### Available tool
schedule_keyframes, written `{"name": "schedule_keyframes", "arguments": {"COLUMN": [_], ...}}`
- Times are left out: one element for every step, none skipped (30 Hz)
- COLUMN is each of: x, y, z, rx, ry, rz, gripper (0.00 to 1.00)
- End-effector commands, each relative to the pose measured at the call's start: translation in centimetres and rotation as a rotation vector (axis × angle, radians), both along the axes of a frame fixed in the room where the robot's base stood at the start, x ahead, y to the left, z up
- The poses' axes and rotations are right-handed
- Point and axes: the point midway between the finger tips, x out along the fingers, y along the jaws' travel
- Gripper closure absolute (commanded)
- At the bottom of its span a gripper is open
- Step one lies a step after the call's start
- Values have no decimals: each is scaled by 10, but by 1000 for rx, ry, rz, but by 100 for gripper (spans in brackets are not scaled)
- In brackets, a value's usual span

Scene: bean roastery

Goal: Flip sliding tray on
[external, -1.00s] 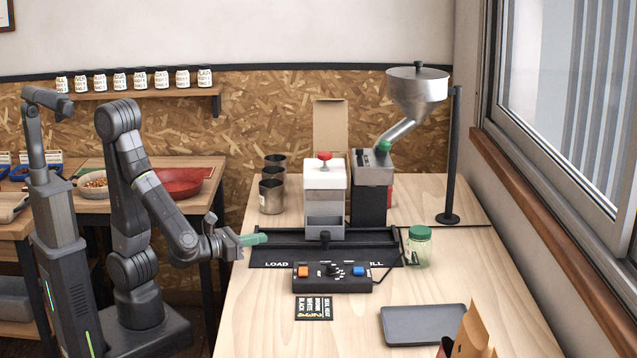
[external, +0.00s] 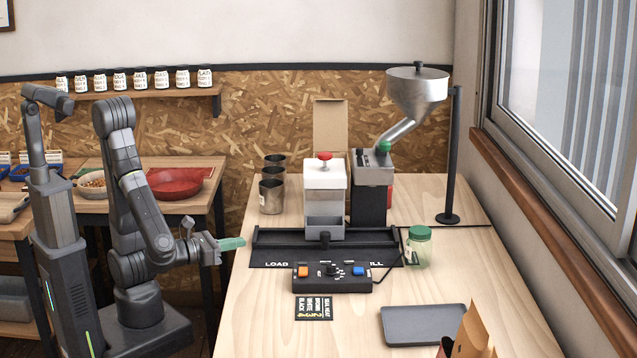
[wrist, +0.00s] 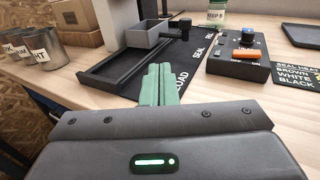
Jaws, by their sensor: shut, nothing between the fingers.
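The sliding tray (external: 325,223) is a grey open box in a black rail frame (external: 282,238), below the white sealer head with a red knob. The "LOAD" label is at the frame's left. My gripper (external: 238,243) has green fingers, shut and empty, at the table's left edge, left of the frame. In the wrist view my gripper's fingertips (wrist: 158,72) point toward the frame's near corner, apart from the handle.
A grey tray (external: 423,324) lies at front right.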

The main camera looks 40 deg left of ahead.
Motion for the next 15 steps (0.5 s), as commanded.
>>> {"name": "schedule_keyframes", "arguments": {"x": [0, 0, 0, 0, 0, 0, 0, 0, 0, 1, 2, 5, 8, 11, 16], "y": [0, 0, 0, 0, 0, 0, 0, 0, 0, 0, -1, -3, -4, -6, -8], "z": [0, 0, 0, 0, 0, 0, 0, 0, 0, -1, -2, -4, -6, -8, -10], "rx": [0, 0, 0, 0, 0, 0, 0, 0, 0, -2, -3, -7, -11, -16, -22], "ry": [0, 0, 0, 0, 0, 0, 0, 0, 0, 2, 3, 9, 15, 21, 29], "rz": [0, 0, 0, 0, 0, 0, 0, 0, -1, -2, -6, -15, -22, -35, -55], "gripper": [100, 100, 100, 100, 100, 100, 100, 100, 100, 100, 100, 100, 100, 100, 100]}}
